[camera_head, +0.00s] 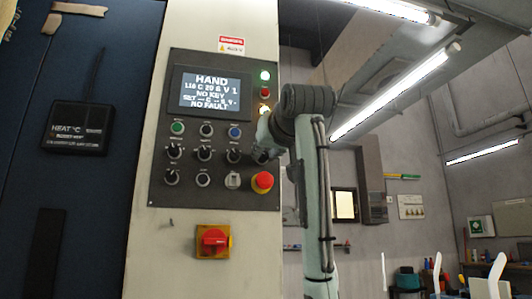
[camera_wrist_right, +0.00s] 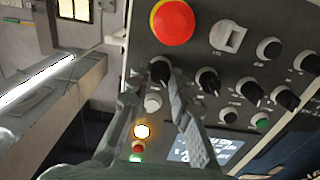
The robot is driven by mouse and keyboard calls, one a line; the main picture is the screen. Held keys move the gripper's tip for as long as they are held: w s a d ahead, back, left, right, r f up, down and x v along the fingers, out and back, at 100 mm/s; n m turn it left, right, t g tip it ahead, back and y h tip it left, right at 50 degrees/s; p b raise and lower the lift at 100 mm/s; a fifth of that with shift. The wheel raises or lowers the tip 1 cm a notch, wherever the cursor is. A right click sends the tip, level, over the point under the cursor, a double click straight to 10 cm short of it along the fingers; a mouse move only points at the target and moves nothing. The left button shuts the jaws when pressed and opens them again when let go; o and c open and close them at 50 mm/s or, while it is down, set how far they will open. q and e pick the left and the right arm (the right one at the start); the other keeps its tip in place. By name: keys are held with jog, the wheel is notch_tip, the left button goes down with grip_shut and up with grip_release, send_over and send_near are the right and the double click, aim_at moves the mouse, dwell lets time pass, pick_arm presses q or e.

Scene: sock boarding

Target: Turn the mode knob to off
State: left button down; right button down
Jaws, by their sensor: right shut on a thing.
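A grey control panel (camera_head: 218,196) on a pale cabinet fills the middle of the head view. Its display (camera_head: 207,90) reads HAND, with NO KEY and NO FAULT below. My right gripper (camera_head: 262,153) is at the panel's right edge, above the red emergency stop, and covers the right end of the middle knob row. In the right wrist view its fingers (camera_wrist_right: 154,80) are shut on a black knob (camera_wrist_right: 160,70). The labels are too small to read, so I cannot tell whether it is the mode knob. My left gripper is not in view.
The red emergency stop (camera_head: 262,183) sits just below the held knob; a key switch (camera_head: 232,180) is beside it. Other knobs (camera_head: 204,153) lie close to the left. A red rotary switch (camera_head: 214,240) is lower down. Amber and green lamps are lit.

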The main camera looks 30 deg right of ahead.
jog(key=shift+m, duration=1.3)
jog(key=shift+m+b, duration=0.3)
jog(key=shift+m, duration=2.2)
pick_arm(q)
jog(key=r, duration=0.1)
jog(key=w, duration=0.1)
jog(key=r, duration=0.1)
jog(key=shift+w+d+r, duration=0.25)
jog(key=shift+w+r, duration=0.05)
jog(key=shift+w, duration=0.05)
pick_arm(e)
jog(key=shift+d+m, duration=0.1)
jog(key=shift+m, duration=0.4)
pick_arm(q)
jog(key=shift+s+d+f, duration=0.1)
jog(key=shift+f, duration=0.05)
